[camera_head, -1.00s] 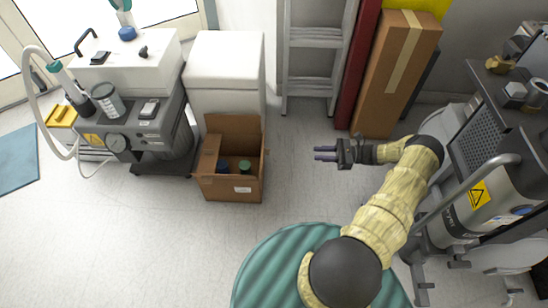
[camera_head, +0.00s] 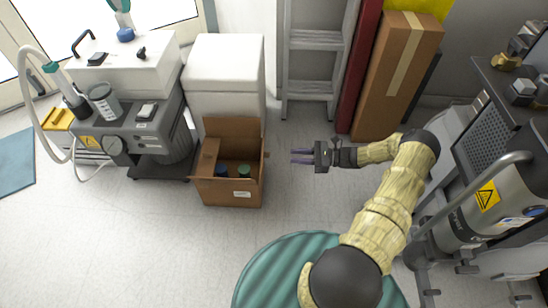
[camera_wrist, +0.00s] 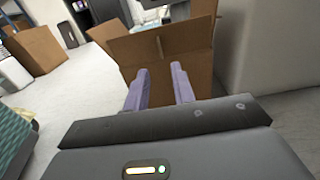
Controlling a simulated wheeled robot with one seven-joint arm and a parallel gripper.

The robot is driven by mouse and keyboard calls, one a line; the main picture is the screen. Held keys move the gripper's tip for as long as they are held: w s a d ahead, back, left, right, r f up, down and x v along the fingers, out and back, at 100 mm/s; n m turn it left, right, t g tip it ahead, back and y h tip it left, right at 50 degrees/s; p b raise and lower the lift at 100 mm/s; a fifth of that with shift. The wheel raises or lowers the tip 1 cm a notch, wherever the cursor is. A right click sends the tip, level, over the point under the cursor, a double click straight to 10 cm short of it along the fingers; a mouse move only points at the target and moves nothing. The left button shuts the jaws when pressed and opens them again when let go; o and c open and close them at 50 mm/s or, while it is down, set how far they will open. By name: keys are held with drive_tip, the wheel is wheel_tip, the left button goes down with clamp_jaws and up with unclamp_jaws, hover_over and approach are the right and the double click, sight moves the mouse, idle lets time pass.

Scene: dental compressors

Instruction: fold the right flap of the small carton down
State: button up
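The small brown carton (camera_head: 231,192) stands on the floor, with its top open. Its back flap (camera_head: 232,130) stands upright and its left flap (camera_head: 209,157) is raised at the left side. The right flap (camera_head: 265,157) shows nearly edge-on, raised or splayed at the right rim; its exact angle is hard to tell. My gripper (camera_head: 292,156) is to the right of the carton, apart from it, fingers pointing left toward it. In the wrist view the carton (camera_wrist: 165,45) is straight ahead beyond two purple fingers, which stand apart with nothing between them.
Blue-capped (camera_head: 222,170) and green-capped (camera_head: 244,171) items sit inside the carton. A white cabinet (camera_head: 225,80) stands behind it and a grey compressor cart (camera_head: 150,130) to its left. A ladder (camera_head: 312,70) and tall box (camera_head: 397,75) lean behind my arm.

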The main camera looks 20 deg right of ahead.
sight(266, 155)
drive_tip(key=b+x, duration=0.3)
drive_tip(key=x, duration=0.5)
drive_tip(key=shift+a, duration=0.4)
drive_tip(key=shift+w, duration=0.1)
clamp_jaws()
